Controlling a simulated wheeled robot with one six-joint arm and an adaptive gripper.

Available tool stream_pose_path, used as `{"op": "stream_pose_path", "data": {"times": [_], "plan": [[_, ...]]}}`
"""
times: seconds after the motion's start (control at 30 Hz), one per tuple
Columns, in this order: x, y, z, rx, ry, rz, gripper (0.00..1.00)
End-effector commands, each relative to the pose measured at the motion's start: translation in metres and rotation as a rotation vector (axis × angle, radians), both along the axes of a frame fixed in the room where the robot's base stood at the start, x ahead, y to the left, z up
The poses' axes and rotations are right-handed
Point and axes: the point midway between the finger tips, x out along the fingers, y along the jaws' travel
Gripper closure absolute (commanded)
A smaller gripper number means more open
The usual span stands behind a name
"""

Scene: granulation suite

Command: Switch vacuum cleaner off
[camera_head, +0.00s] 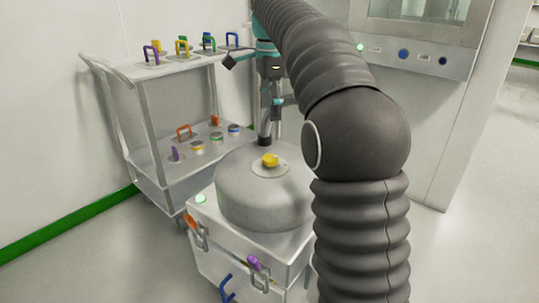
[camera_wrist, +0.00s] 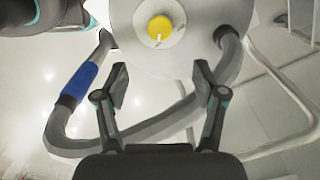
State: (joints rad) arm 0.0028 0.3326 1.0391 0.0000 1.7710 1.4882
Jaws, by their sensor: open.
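The vacuum cleaner (camera_head: 245,195) is a grey box with a rounded lid. A yellow knob (camera_head: 270,160) sits on a pale disc on top of the lid. The knob also shows at the top centre of the wrist view (camera_wrist: 160,28), with a small pale line on it. A green light (camera_head: 200,198) glows at the front left corner of the box. My gripper (camera_wrist: 160,80) is open and empty, its fingers apart and below the knob in the wrist view.
A two-shelf trolley (camera_head: 150,118) with coloured handles and discs stands at the left against the wall. A curved tube with a blue grip (camera_wrist: 80,82) runs beneath my fingers. A wall panel with buttons (camera_head: 405,54) is at the back right. Open floor lies at the right.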

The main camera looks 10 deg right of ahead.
Motion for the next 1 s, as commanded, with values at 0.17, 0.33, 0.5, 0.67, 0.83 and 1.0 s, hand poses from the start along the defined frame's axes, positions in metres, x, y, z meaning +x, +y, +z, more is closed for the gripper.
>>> {"op": "stream_pose_path", "data": {"times": [0.17, 0.33, 0.5, 0.67, 0.83, 1.0], "plan": [[-0.001, 0.000, -0.027, 0.000, 0.003, 0.001, 0.30], [-0.001, 0.000, -0.059, 0.000, 0.001, 0.002, 0.30], [-0.001, 0.000, -0.090, 0.000, 0.001, 0.003, 0.30], [-0.001, 0.000, -0.114, 0.000, 0.000, 0.004, 0.30], [-0.001, 0.000, -0.129, 0.000, -0.001, 0.004, 0.30], [-0.001, 0.000, -0.133, 0.000, -0.002, 0.005, 0.30]]}}
